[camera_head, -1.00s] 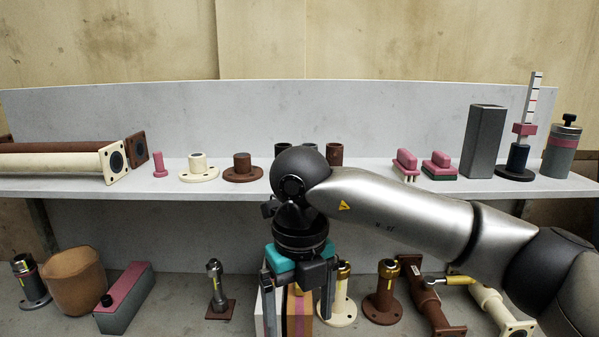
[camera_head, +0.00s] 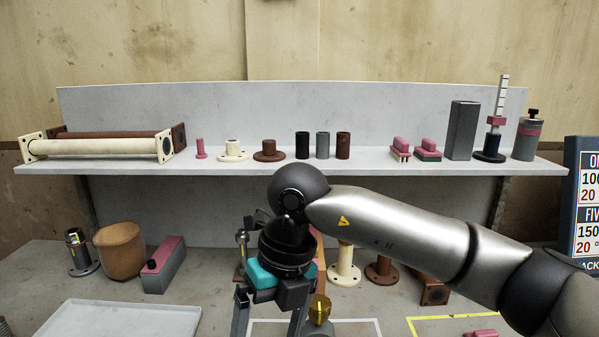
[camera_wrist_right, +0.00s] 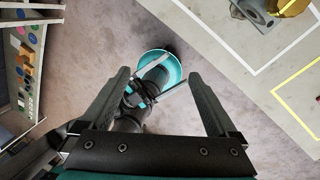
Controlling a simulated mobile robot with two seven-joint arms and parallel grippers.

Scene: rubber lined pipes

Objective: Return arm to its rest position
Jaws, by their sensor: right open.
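My right arm (camera_head: 410,232) comes in from the right across the bench in the head view. Its gripper (camera_head: 270,318) points down over the front part of the bench, and its fingers run out of the bottom edge. In the right wrist view the gripper (camera_wrist_right: 160,88) is open, its two dark fingers wide apart with nothing held between them. Beyond the fingers are the floor and a teal and dark assembly, apart from them. A brass-topped grey part (camera_head: 319,308) stands just right of the gripper in the head view.
A white tray (camera_head: 70,310) lies front left. A brown pot (camera_head: 120,250), a pink-topped grey block (camera_head: 165,265) and flanged pipes (camera_head: 344,265) stand on the bench. A shelf (camera_head: 330,168) holds pipes and fittings behind.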

